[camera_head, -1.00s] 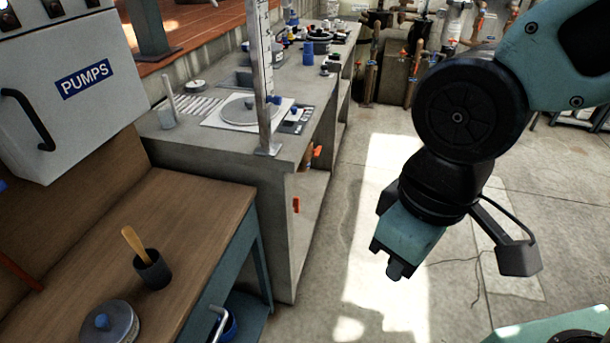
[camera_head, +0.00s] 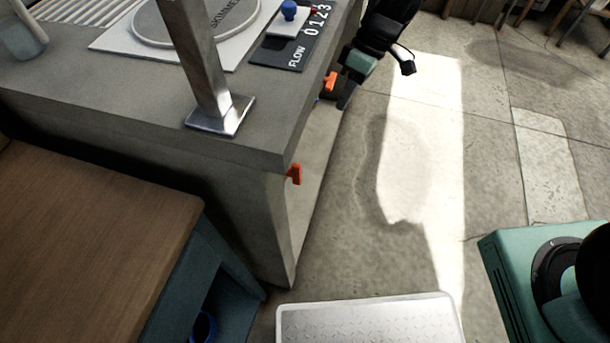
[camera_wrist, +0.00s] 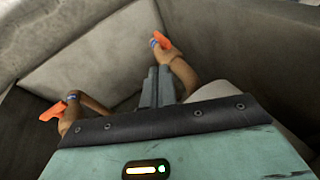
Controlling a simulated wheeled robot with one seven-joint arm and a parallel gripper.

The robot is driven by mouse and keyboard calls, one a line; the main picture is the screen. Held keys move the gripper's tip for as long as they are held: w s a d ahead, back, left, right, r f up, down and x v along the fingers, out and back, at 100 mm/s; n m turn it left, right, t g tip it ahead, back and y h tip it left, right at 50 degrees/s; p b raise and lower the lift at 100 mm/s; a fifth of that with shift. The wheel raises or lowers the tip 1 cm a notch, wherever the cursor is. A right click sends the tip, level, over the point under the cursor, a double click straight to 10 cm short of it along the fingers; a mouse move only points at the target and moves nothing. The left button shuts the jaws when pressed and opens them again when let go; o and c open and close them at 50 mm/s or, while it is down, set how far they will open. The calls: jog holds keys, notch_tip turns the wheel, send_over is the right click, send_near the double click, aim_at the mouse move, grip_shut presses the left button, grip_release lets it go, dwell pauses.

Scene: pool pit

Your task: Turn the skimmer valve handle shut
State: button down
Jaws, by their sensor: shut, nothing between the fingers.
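Two orange valve handles show on the grey counter's open side in the head view. The far handle (camera_head: 330,82) is beside my gripper (camera_head: 346,96); the near handle (camera_head: 295,173) is at the front corner. No label shows which is the skimmer's. In the wrist view, one orange handle (camera_wrist: 161,40) is on a brown pipe just beyond my fingertips (camera_wrist: 159,70). Another handle (camera_wrist: 52,111) is on a pipe at left. My gripper is shut and empty, its fingers pointing in among the pipes. I cannot tell whether they touch the handle or pipe.
The counter (camera_head: 130,100) carries a round lid (camera_head: 190,18) with skimmer lettering, a flow scale (camera_head: 292,52) marked 0 to 3 and a metal post (camera_head: 200,60). A wooden bench (camera_head: 80,250) stands at left, a metal tread plate (camera_head: 365,320) in front.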

aim_at(300, 183)
jog(key=w+a+f+n+g+y+b, duration=0.1)
jog(key=w+f+n, duration=0.1)
jog(key=f, duration=0.5)
jog(key=w+a+f+n+y+b, duration=0.1)
jog(key=w+f+b, duration=0.15)
jog(key=f, duration=0.55)
jog(key=s+a+f, duration=0.6)
jog(key=f, duration=0.1)
jog(key=shift+s+a+f+b, duration=0.25)
jog(key=shift+a+f+b, duration=0.1)
jog(key=shift+f+b, duration=0.05)
jog(key=shift+f+g+y+b, duration=0.5)
jog(key=shift+g+b, duration=0.4)
jog(key=shift+b, duration=0.35)
jog(key=s+m+g+y+b, duration=0.1)
jog(key=g+y+b, duration=0.1)
jog(key=b, duration=0.3)
jog(key=s+f+m+g+y+b, duration=0.1)
jog(key=m+g+y+b, duration=0.1)
jog(key=g+b, duration=0.3)
jog(key=s+a+f+m+g+y+b, duration=0.1)
jog(key=m+g+y+b, duration=0.1)
jog(key=g+y+b, duration=0.1)
jog(key=shift+s+a+g+y+b, duration=0.15)
jog(key=shift+g+y+b, duration=0.15)
jog(key=shift+y+b, duration=0.7)
jog(key=shift+s+h+b, duration=0.1)
jog(key=shift+h+b, duration=0.2)
jog(key=shift+b, duration=0.1)
